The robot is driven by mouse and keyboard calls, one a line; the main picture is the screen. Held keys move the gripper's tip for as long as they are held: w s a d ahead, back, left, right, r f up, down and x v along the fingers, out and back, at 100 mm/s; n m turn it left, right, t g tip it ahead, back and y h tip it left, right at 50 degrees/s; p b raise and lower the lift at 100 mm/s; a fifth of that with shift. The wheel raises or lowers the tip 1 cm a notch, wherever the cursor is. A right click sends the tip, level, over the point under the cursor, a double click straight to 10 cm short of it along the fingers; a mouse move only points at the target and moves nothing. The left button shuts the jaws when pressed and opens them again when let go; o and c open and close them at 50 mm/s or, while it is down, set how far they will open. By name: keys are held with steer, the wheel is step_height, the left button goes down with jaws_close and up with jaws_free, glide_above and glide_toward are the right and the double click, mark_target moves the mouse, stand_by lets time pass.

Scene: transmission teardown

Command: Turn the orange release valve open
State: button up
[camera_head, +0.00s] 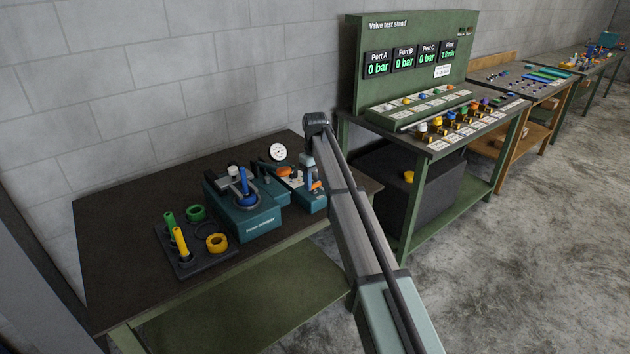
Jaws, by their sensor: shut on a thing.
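A teal hand press or pump unit (313,204) with a round white gauge (278,151) stands on the dark table, partly hidden by my arm. The orange release valve (317,186) shows as a small orange piece at its right side, beside my arm. My gripper (311,184) points down there and is shut on this orange piece; the fingertips are small and partly hidden. A second, rounded orange part (284,171) sits on the unit, left of my gripper and apart from it. The valve's turn angle is too small to read.
Left of the unit is a teal fixture (248,222) with a blue upright part (244,182). A dark tray (186,262) holds green and yellow parts. A green valve test stand (360,60) reading 0 bar stands at right.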

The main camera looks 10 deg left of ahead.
mark_target(315, 183)
steer(key=o, duration=1)
steer(key=shift+o, duration=0.2)
step_height(315, 183, up, 14)
steer(key=shift+f, duration=0.2)
